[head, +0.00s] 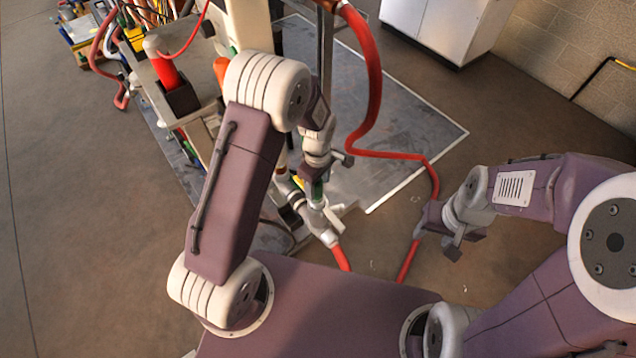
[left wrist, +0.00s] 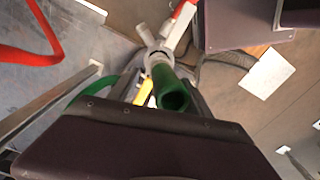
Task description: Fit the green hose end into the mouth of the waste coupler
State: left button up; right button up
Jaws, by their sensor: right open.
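The green hose end (head: 317,190) stands just above the waste coupler (head: 320,218), a pale grey branched fitting with a red hose at its lower end. In the left wrist view the green tube (left wrist: 164,80) shows a hollow end towards the camera, with the grey coupler (left wrist: 158,42) beyond it. Whether the tube is inside the coupler's mouth or only in front of it is unclear. My left gripper (head: 312,176) is at the green hose; its fingers are largely hidden, so I cannot tell their grip. My right gripper (head: 446,240) is open, close beside the red hose.
A red hose (head: 372,90) hangs from the stand and loops across the floor near my right gripper. A cart with tools and hoses (head: 90,40) stands at the upper left. A white cabinet (head: 440,25) stands at the back. The floor at left is clear.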

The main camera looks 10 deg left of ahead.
pick_arm(q)
notch_tip(320, 180, up, 12)
jog(key=p, duration=0.3)
jog(key=shift+w+f, duration=0.1)
jog(key=shift+f, duration=0.15)
jog(key=shift+r, duration=0.25)
pick_arm(e)
notch_tip(320, 180, up, 3)
jog(key=shift+r, duration=0.2)
jog(key=shift+o, duration=1)
